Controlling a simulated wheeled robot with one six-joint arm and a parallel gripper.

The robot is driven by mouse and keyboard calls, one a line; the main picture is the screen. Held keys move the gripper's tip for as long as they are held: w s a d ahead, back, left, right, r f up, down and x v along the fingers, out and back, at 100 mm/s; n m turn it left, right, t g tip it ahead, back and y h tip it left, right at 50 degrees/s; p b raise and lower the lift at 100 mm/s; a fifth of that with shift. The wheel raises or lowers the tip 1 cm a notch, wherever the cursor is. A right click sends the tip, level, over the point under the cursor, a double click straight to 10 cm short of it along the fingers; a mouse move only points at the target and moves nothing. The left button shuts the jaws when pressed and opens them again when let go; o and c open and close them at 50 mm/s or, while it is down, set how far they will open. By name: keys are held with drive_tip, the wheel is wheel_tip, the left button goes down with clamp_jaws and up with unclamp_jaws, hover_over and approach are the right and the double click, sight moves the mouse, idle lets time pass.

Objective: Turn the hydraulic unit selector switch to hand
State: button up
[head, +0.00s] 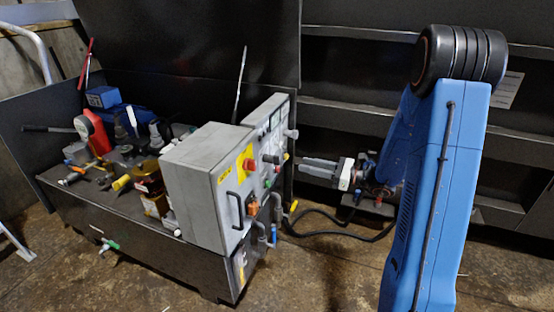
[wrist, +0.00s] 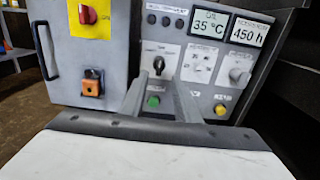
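The control panel (wrist: 197,85) fills the upper middle of the wrist view. It carries a black selector knob (wrist: 158,65) on a white label plate, and a pale grey knob (wrist: 238,76) to the right. The label text is too small to read, so I cannot tell for certain which is the hydraulic unit selector or its marked setting. My gripper (wrist: 160,78) is open and empty, its fingertips just below and either side of the black knob in the picture. In the head view my gripper (head: 318,168) points left at the panel (head: 266,140), seemingly apart from it.
A grey cabinet (head: 196,180) with a red knob (wrist: 88,15) and black handle (wrist: 44,50) adjoins the panel. An orange switch (wrist: 92,84), green button (wrist: 153,101) and yellow button (wrist: 220,109) are nearby. Black hoses (head: 340,233) hang below my arm.

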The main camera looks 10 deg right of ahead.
sight(277, 158)
drive_tip(key=x, duration=1.2)
drive_tip(key=shift+w+a, duration=0.1)
drive_tip(key=shift+a, duration=0.15)
drive_tip(key=shift+c, duration=0.2)
drive_tip(key=c, duration=0.6)
